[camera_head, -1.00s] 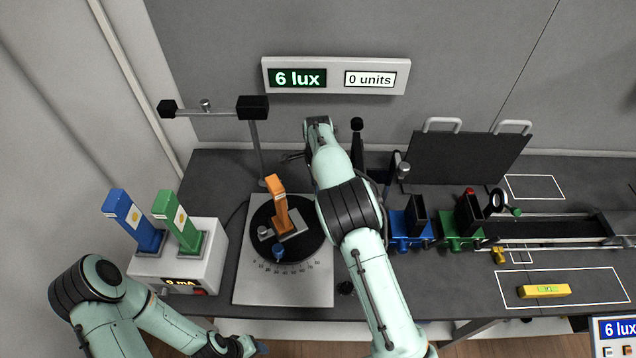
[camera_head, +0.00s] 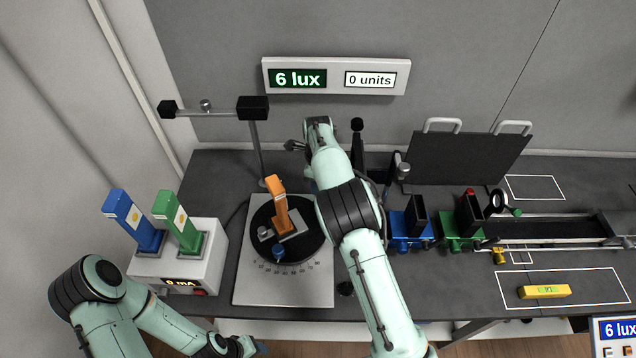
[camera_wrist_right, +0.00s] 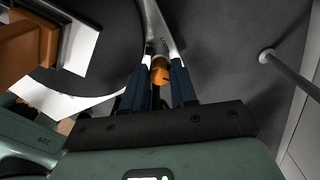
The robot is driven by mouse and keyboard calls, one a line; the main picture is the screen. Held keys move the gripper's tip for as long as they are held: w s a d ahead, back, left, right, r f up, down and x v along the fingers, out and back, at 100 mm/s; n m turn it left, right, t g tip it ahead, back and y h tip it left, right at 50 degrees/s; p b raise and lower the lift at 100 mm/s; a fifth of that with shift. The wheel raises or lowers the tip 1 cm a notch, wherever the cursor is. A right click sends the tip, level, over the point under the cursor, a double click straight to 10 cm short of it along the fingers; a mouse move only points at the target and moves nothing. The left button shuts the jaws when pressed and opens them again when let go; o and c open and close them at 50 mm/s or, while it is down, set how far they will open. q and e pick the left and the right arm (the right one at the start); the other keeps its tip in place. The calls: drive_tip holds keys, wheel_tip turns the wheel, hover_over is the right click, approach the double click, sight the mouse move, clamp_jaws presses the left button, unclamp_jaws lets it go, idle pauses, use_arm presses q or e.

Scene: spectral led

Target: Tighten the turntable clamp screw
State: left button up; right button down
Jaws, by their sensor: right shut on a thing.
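The turntable (camera_head: 260,225) is a black disc on a pale grey base plate (camera_head: 290,292) with degree marks. An orange lamp module (camera_head: 280,205) stands tilted on it. In the right wrist view, my right gripper (camera_wrist_right: 160,68) is shut on a small orange knob (camera_wrist_right: 160,74), which I take as the clamp screw, just beside the disc's edge. In the head view my right forearm hides the knob. My left arm's wrist (camera_head: 232,346) is low at the bottom edge; its jaws are not clear.
A lamp supply box (camera_head: 185,268) with blue and green modules is left of the turntable. A sensor stand (camera_head: 254,140) rises behind. On the right are a black screen (camera_head: 462,158), a rail (camera_head: 545,229) and a yellow level (camera_head: 544,291). The wall display reads 6 lux, 0 units.

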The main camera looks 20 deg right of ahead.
idle(0.4)
drive_tip(key=c, duration=0.9)
unclamp_jaws()
drive_tip(key=shift+r, duration=0.1)
wheel_tip(320, 180, up, 13)
drive_tip(key=shift+r, duration=0.15)
